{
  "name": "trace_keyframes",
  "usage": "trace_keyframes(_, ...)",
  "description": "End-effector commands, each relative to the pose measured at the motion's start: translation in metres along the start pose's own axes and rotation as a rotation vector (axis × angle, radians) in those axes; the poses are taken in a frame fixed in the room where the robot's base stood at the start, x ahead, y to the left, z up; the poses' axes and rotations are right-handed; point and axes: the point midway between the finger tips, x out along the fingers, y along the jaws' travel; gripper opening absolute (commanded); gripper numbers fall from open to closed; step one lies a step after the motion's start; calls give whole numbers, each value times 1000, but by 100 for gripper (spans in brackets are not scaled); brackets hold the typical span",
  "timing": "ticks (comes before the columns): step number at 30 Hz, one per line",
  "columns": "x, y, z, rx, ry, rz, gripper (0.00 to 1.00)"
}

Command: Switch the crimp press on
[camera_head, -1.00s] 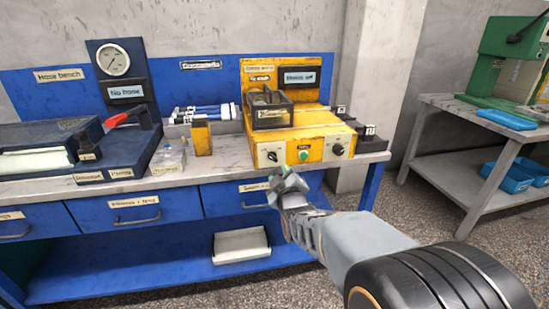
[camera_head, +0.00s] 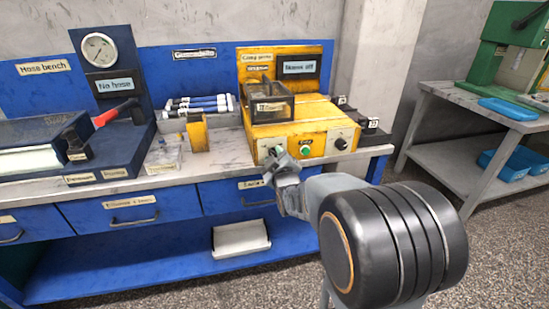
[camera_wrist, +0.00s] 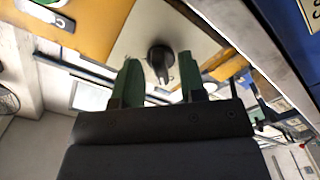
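The yellow crimp press (camera_head: 318,112) stands on the bench. Its small display (camera_head: 299,67) seems to read "Mains off". The front panel has a green button (camera_head: 305,151), a dark knob (camera_head: 341,144) on the right, and another dark knob on the left, mostly hidden by my gripper (camera_head: 277,160). In the wrist view, a black knob (camera_wrist: 158,58) on a pale plate shows between and beyond the green fingertips of my gripper (camera_wrist: 160,78). The fingers are apart, with visible gaps to the knob; they seem not to touch it.
A clear-topped dark box (camera_head: 270,104) sits on the press. To the left are a yellow block (camera_head: 197,133), blue-ended hoses (camera_head: 198,104) and the hose bench with a gauge (camera_head: 99,49). Blue drawers (camera_head: 133,212) lie below. A green machine (camera_head: 515,45) stands on the right table.

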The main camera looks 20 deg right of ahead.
Motion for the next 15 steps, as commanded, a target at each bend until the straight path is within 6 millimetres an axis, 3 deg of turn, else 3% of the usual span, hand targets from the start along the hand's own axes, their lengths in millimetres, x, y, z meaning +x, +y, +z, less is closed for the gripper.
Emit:
trace_keyframes(11, 0, -1, -1, 0, 2, -2, 1)
trace_keyframes(15, 0, -1, -2, 0, 3, -2, 0)
